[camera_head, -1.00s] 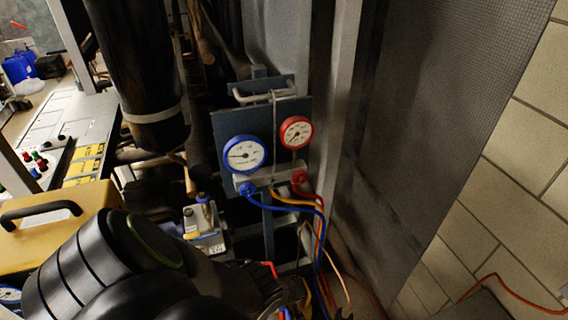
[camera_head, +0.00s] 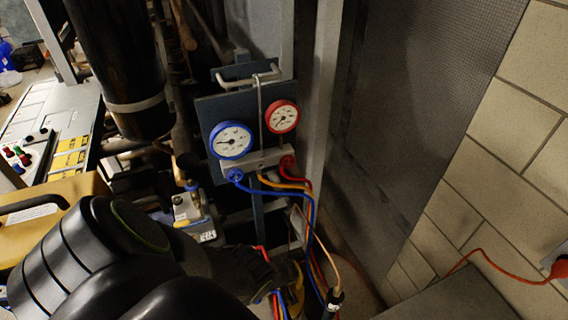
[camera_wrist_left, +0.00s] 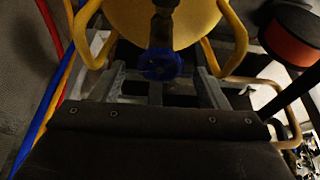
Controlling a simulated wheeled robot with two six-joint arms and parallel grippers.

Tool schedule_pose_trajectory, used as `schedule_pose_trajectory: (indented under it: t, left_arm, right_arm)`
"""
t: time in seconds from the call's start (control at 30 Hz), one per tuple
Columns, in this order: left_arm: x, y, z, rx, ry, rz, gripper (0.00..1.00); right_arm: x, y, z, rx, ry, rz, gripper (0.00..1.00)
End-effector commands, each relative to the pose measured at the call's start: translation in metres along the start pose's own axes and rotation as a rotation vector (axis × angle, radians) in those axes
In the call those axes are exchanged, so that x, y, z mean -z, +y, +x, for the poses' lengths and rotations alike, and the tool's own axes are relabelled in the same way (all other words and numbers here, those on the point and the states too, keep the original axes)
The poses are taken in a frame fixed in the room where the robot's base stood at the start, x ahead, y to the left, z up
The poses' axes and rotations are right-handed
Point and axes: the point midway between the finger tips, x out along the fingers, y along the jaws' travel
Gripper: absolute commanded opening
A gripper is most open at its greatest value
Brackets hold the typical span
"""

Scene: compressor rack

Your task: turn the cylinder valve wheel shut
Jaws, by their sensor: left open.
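The blue valve wheel (camera_wrist_left: 160,65) is near the middle of the left wrist view. It sits on a dark valve stem in front of a yellow cylinder (camera_wrist_left: 120,18) with yellow guard bars on both sides. My left gripper (camera_wrist_left: 162,82) is open, with one grey finger to the left and one to the right of the wheel. The wheel lies between or just beyond the fingertips; I cannot tell whether they touch it. In the head view my left arm comes in black at the lower left and hides the wheel. My right gripper is in neither view.
A gauge panel with a blue gauge (camera_head: 231,140) and a red gauge (camera_head: 282,117) stands behind my arm. Blue, red and yellow hoses (camera_head: 310,215) hang from it close to my wrist. A yellow case (camera_head: 62,190) is at left; a brick wall (camera_head: 500,150) at right.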

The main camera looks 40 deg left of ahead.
Motion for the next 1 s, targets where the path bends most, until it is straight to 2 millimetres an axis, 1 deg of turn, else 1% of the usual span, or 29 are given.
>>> schedule_pose_trajectory:
  t: [0.03, 0.43, 0.5, 0.57, 0.6, 0.63, 1.0]
  left_arm:
    - [0.001, 0.0, -0.007, 0.0, -0.001, 0.001, 0.68]
    - [0.001, 0.0, -0.054, 0.0, -0.002, 0.0, 0.68]
    - [-0.021, 0.0, -0.057, 0.0, -0.007, 0.003, 0.68]
    - [-0.035, 0.0, -0.063, -0.001, -0.006, 0.002, 0.68]
    - [-0.034, 0.0, -0.058, -0.001, 0.0, -0.001, 0.68]
    - [-0.035, 0.0, -0.058, -0.002, 0.001, -0.001, 0.68]
    - [-0.057, 0.0, -0.068, -0.001, -0.001, -0.002, 0.68]
  right_arm:
    - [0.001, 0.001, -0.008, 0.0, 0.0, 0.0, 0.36]
    - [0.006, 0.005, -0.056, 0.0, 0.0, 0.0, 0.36]
    - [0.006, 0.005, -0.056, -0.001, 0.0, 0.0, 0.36]
    - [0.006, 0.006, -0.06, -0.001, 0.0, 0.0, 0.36]
    - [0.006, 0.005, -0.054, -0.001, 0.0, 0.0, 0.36]
    - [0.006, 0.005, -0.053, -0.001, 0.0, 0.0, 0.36]
    - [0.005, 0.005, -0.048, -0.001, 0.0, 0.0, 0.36]
